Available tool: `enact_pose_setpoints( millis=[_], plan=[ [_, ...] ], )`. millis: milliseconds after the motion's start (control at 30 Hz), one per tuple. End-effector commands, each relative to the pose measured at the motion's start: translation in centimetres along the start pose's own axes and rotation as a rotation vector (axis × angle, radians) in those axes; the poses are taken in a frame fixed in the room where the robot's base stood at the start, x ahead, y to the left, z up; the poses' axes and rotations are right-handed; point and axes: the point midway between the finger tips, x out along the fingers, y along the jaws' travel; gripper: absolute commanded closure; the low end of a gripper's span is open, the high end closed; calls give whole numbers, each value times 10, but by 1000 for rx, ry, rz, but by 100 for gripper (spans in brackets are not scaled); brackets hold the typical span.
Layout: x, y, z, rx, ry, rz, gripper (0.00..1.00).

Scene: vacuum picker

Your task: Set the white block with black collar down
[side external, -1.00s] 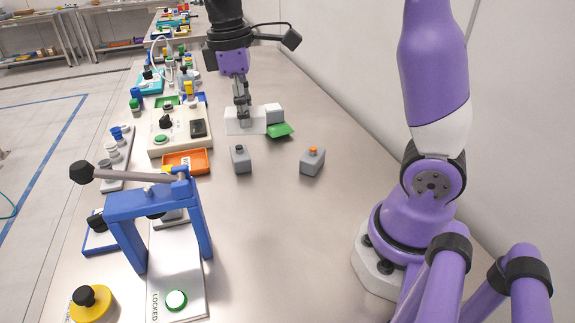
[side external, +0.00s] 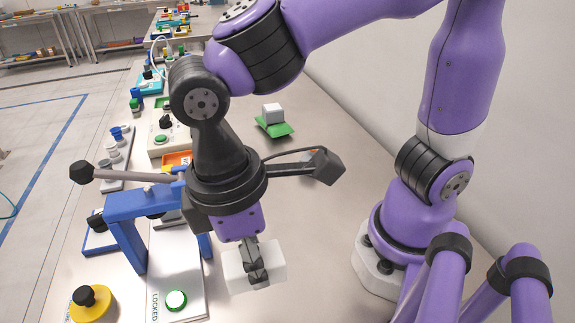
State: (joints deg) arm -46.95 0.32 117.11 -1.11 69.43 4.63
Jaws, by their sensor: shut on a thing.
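My gripper (side external: 256,272) is in the lower middle of the side external view, pointing down. It is shut on a white block (side external: 275,260), whose ends stick out on both sides of the fingers. I cannot make out a black collar on it, as the dark fingers cover its middle. The block is beside the grey plate marked LOCKED, on its right. I cannot tell whether its underside touches the table (side external: 340,240).
The blue frame (side external: 125,205) with a long lever and the plate (side external: 178,262) with a green button stand left of my gripper. A green tray (side external: 276,130) with a white cube (side external: 272,113) is farther back. Bare table lies to the right.

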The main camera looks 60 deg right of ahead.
Motion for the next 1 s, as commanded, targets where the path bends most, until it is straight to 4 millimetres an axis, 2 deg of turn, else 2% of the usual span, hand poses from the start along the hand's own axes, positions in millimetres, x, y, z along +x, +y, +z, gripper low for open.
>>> enact_pose_setpoints(
  millis=[300, 600, 1000],
  plan=[
    [56, 0, -6, 1, -5, 1, 96],
    [96, 0, -11, 1, -4, 0, 96],
    [103, 0, -13, 1, 1, 0, 96]
  ],
)
